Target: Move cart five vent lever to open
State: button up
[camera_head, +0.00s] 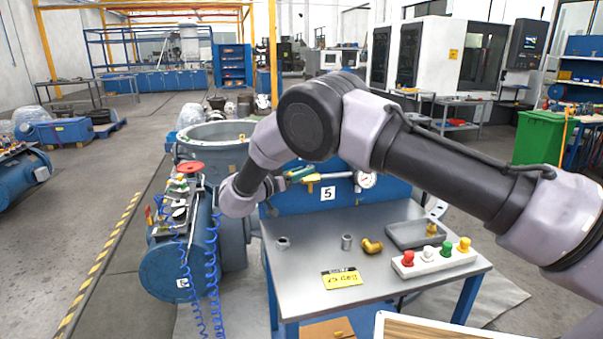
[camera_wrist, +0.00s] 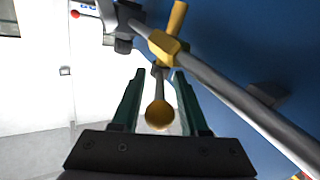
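Cart five (camera_head: 340,240) is a blue metal cart with a grey top and a "5" plate (camera_head: 327,193) on its back panel. A grey pipe (camera_head: 340,175) with a yellow valve body runs along that panel; in the wrist view the yellow valve body (camera_wrist: 166,47) sits on the pipe. A thin lever with a dark yellow ball knob (camera_wrist: 158,115) lies between my fingers. My gripper (camera_wrist: 159,74) has two teal fingers, apart, with gaps on both sides of the knob. In the head view my gripper (camera_head: 300,172) is at the pipe, partly hidden by my arm.
A pressure gauge (camera_head: 366,179) is right of the valve. The cart top holds fittings, a grey tray (camera_head: 415,234), a yellow tag (camera_head: 342,278) and a button box (camera_head: 435,260). A blue tank with coiled hoses (camera_head: 213,260) stands close on the left.

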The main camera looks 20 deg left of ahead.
jog(key=shift+s, duration=0.1)
jog(key=v, duration=1)
jog(key=shift+s+a, duration=0.15)
jog(key=shift+s, duration=0.1)
jog(key=shift+r, duration=0.1)
